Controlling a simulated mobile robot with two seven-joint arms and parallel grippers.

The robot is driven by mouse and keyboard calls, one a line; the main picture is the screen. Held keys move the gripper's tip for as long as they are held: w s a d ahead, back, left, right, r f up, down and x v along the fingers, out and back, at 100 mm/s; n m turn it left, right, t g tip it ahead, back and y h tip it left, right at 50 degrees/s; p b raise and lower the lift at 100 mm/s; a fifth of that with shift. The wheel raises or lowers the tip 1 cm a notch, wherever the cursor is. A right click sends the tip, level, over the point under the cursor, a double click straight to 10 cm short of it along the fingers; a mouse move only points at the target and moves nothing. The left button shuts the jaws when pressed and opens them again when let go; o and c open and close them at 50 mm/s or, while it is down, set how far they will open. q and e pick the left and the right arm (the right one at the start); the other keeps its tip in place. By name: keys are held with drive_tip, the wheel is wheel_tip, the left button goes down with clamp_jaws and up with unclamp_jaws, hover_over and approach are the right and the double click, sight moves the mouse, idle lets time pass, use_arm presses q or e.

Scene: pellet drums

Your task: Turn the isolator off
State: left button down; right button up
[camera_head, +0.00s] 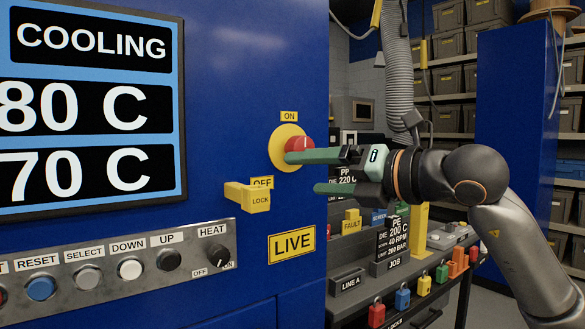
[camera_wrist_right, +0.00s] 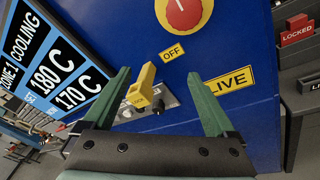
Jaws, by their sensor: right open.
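The isolator is a red knob (camera_head: 293,144) on a round yellow plate (camera_head: 278,158), set in the blue cabinet front. An ON label (camera_head: 289,116) is above it and an OFF label (camera_head: 262,182) below. The knob's white mark looks upright, toward ON. My right gripper (camera_head: 302,172) is open and empty; its upper finger overlaps the knob's lower edge in the head view. In the right wrist view the knob (camera_wrist_right: 183,10) lies beyond the fingertips (camera_wrist_right: 159,76), not between them. Contact cannot be told. My left gripper is out of view.
A yellow LOCK tab (camera_head: 248,197) juts out below the isolator, close to the fingers. A LIVE sign (camera_head: 292,243) is lower down. A display (camera_head: 88,105) and button strip (camera_head: 118,265) are at left. A bench with coloured padlocks (camera_head: 402,299) stands at right.

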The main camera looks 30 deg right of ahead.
sight(301, 149)
drive_tip(key=s+d+r+m+t+h, duration=0.2)
drive_tip(key=d+r+h, duration=0.1)
drive_tip(key=d+h, duration=0.15)
drive_tip(key=shift+y, duration=0.55)
drive_tip(key=w, duration=0.3)
drive_tip(key=w+p, duration=0.1)
drive_tip(key=w, duration=0.3)
drive_tip(key=w+p, duration=0.1)
drive_tip(key=w, duration=0.3)
drive_tip(key=shift+w+a+r, duration=0.15)
drive_tip(key=shift+w+a, duration=0.05)
drive_tip(key=shift+a, duration=0.05)
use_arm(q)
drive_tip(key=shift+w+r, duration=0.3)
use_arm(e)
drive_tip(key=shift+w, duration=0.55)
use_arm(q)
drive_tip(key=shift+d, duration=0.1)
use_arm(e)
drive_tip(key=c, duration=1.4)
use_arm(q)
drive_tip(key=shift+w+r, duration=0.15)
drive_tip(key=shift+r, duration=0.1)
